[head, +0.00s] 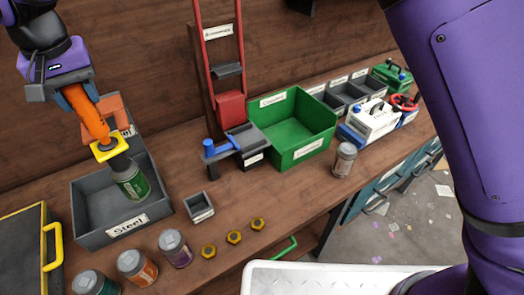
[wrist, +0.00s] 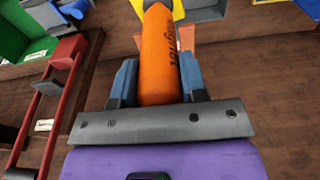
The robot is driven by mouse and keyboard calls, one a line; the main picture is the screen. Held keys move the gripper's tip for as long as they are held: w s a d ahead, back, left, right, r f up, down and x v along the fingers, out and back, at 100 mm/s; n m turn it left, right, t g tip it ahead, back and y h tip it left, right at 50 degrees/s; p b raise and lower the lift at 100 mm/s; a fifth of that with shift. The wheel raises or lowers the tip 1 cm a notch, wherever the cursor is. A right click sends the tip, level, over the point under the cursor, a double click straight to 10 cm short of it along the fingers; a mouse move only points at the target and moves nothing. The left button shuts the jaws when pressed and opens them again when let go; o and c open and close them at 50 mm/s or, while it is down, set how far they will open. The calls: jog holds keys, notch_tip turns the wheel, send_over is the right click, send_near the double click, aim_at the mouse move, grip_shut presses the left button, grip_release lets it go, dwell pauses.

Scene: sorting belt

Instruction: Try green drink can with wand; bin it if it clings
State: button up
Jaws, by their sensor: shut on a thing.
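My gripper (head: 62,88) is shut on the orange magnet wand (head: 87,112), whose handle also shows between the fingers in the wrist view (wrist: 158,60). The wand's yellow and dark tip (head: 109,150) points down. The green drink can (head: 131,180) is right under the tip, seemingly touching it, tilted a little, inside the outline of the grey Steel bin (head: 155,209). I cannot tell whether it hangs clear of the bin floor. The can is out of sight in the wrist view.
Several other cans stand along the front edge, among them an orange one (head: 137,267) and a purple one (head: 174,248). A small grey box (head: 199,207) and yellow nuts (head: 234,237) lie nearby. A green bin (head: 300,146) and a silver can (head: 344,159) are further right.

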jog(key=shift+w+a+f, duration=0.1)
jog(key=shift+f, duration=0.9)
